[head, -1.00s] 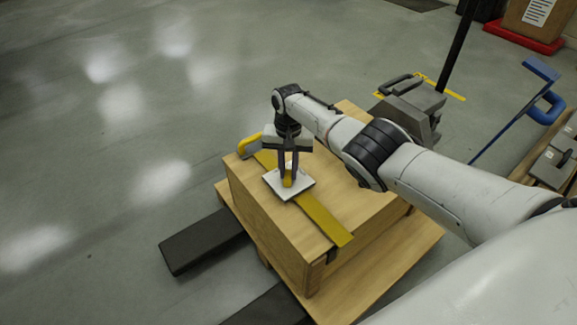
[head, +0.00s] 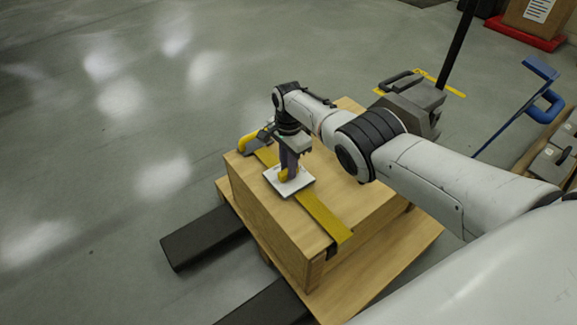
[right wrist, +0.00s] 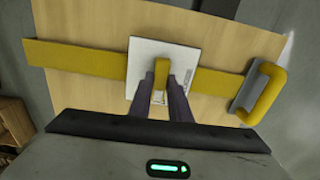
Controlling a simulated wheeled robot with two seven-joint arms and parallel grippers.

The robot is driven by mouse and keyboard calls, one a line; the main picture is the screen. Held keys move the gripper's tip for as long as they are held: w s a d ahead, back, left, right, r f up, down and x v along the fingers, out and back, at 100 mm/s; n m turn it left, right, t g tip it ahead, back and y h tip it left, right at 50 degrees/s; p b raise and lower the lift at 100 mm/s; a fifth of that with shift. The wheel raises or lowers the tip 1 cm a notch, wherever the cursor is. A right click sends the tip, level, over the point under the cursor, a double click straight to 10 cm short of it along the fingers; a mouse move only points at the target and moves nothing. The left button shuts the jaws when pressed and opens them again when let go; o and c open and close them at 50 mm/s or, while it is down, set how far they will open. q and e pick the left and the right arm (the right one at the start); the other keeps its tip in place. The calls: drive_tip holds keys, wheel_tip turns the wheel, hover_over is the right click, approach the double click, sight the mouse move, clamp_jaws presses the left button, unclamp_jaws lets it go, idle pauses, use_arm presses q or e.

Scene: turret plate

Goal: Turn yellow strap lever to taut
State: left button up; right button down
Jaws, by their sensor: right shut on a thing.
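The yellow strap lever (right wrist: 161,72) stands on a white square plate (right wrist: 143,60), which lies over the yellow strap (right wrist: 85,63). The plate (head: 298,186) also shows in the head view, on top of the wooden box. My right gripper (head: 288,170) points down at the plate with its dark fingers shut on the lever, one finger on each side in the right wrist view. The lever's lower part is partly hidden by the fingers. In the right wrist view the lever's visible end points away from my palm, across the strap. My left gripper is in neither view.
A yellow handle on a grey bracket (right wrist: 262,92) sits at one end of the strap. The wooden box (head: 268,215) rests on a pallet with dark forks (head: 203,238) beneath. A blue-handled cart (head: 545,100) stands at right. The floor at left is clear.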

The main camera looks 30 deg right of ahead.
drive_tip(key=shift+d+m, duration=0.1)
drive_tip(key=shift+m, duration=0.2)
drive_tip(key=c, duration=1.6)
unclamp_jaws()
drive_tip(key=shift+c, duration=0.2)
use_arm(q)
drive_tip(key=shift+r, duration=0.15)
use_arm(e)
drive_tip(key=shift+r, duration=0.1)
